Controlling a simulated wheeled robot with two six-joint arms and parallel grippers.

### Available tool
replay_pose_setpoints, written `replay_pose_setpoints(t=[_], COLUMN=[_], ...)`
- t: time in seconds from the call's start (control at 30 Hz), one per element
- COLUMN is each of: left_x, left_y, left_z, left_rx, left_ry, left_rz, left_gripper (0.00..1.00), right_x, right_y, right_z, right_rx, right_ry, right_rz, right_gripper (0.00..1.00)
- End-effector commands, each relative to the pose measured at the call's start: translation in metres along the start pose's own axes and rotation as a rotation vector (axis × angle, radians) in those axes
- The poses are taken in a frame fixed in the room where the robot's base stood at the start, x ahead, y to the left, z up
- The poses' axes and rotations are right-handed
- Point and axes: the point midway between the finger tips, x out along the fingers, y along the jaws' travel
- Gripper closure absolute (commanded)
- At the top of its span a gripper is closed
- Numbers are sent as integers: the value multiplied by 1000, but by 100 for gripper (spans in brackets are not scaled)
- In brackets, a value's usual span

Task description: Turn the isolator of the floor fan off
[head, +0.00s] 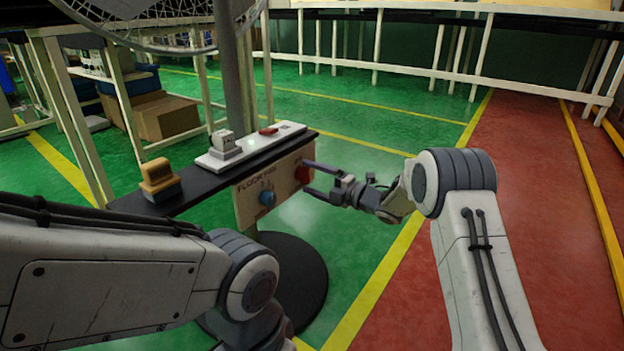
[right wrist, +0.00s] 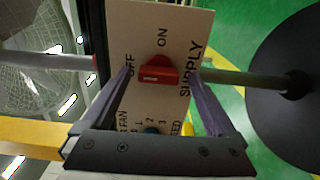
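The floor fan's control panel (head: 250,200) hangs below a dark shelf, lettered FLOOR FAN. Its red isolator knob (head: 302,174) is at the panel's right end; the right wrist view shows the knob (right wrist: 160,70) beside the words ON, OFF and SUPPLY. I cannot tell surely which word it points at. My right gripper (head: 312,179) faces the panel, open, its fingertips (right wrist: 162,72) on either side of the knob with gaps visible. A blue speed knob (head: 267,198) sits left of the isolator. My left arm crosses the lower left; its gripper is out of view.
The fan's caged head (head: 165,25) and grey pole (head: 236,85) stand behind the shelf (head: 195,186). On the shelf are a tan-topped block (head: 158,178) and a white strip (head: 265,142) with a grey block. The round black base (head: 300,285) is below. Floor to the right is open.

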Motion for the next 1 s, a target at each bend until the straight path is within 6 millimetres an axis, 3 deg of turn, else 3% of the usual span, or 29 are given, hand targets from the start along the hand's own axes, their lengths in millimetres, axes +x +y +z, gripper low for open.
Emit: replay_pose_setpoints(t=[0.27,0.7,1.0], left_x=[-7,-45,-49], left_y=[0,3,4], left_z=[0,-2,-3], left_rx=[0,0,0], left_ry=[0,0,0], left_rz=[0,0,0], left_gripper=[50,50,50], right_x=[-10,-90,-105], right_y=[4,3,0], right_z=[1,1,0], right_rx=[2,2,0], right_ry=[-2,-4,-1], right_rz=[1,0,1], right_gripper=[7,7,7])
